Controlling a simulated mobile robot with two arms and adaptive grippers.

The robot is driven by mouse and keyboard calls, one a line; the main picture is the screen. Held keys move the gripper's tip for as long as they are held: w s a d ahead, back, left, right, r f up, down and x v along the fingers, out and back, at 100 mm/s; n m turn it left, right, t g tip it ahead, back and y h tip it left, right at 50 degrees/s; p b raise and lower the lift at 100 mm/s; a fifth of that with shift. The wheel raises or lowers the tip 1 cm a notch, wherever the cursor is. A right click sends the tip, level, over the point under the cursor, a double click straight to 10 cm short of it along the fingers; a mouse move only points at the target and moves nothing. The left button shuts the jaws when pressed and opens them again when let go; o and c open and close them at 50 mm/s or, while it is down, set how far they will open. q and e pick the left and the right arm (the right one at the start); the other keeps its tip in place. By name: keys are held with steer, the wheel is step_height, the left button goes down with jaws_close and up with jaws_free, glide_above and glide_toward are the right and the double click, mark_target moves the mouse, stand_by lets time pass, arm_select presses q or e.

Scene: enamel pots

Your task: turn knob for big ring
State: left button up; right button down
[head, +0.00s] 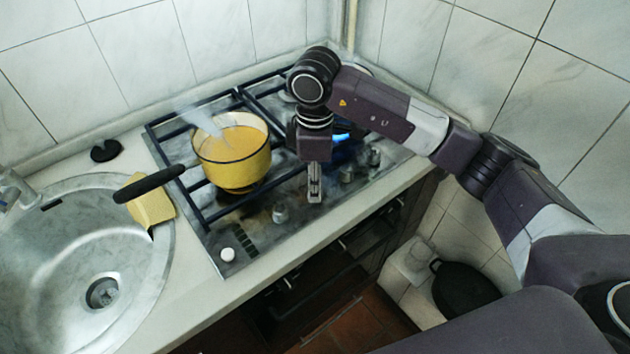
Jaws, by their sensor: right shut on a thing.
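My right gripper (314,188) points down at the front of the gas hob, in the row of knobs, and is shut on a knob that its fingers mostly hide. Other knobs show to its left, a silver knob (280,213) and a white round knob (227,255), and to its right, a silver knob (347,173) and another (374,157). Which ring is the big ring I cannot tell, since my arm covers part of the hob. My left gripper is not in view.
A yellow pot (232,155) with its black handle toward the sink stands steaming on the left of the hob. A yellow cloth (150,200) lies at the edge of the steel sink (60,270). A dark pan (465,290) is low at right. Tiled walls close the back.

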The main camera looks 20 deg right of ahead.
steer(key=shift+w+r+m, duration=0.15)
steer(key=shift+m, duration=0.45)
steer(key=c, duration=1.6)
jaws_free()
step_height(320, 180, up, 7)
steer(key=shift+r, duration=0.15)
